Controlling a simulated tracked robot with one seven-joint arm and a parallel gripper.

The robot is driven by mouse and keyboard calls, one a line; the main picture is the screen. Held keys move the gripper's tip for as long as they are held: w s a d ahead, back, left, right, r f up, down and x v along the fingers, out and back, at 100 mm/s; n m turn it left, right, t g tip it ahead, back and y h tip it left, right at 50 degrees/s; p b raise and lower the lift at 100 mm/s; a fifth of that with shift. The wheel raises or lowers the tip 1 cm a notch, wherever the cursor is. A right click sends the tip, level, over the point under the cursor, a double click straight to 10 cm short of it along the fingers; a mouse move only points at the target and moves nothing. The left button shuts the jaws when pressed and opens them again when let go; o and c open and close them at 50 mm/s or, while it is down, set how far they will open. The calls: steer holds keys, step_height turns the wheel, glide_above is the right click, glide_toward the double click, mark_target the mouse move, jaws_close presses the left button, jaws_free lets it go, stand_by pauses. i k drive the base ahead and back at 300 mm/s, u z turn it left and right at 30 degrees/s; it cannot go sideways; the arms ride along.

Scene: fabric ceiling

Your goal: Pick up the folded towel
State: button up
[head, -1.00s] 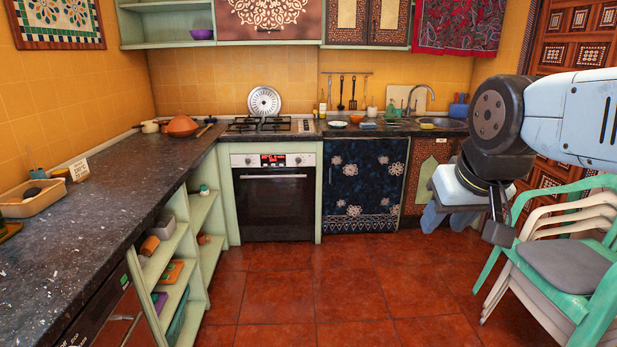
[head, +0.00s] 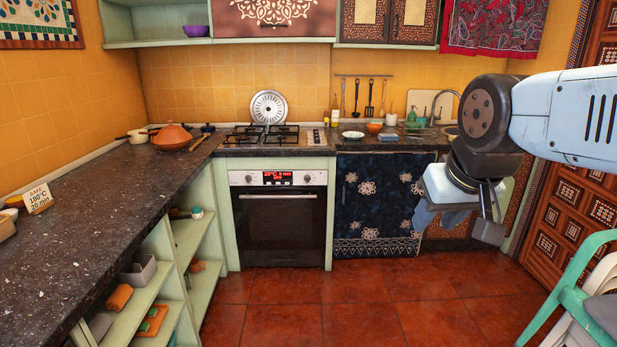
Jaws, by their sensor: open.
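I cannot clearly make out a folded towel. A small, flat, greyish-blue item (head: 388,136) lies on the back counter, right of the orange bowl (head: 374,127); it is too small to tell what it is.
A dark counter (head: 95,190) runs along the left, over open shelves (head: 195,240). The oven (head: 278,218) and a dark patterned curtain (head: 375,205) stand ahead. Stacked chairs (head: 575,290) are close at the right. The red tiled floor (head: 390,305) between is clear.

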mark_target(383, 137)
steer(key=z, duration=0.1)
steer(key=i, duration=2.15)
steer(key=z, duration=0.4)
steer(key=i, duration=1.65)
steer(key=z, duration=0.2)
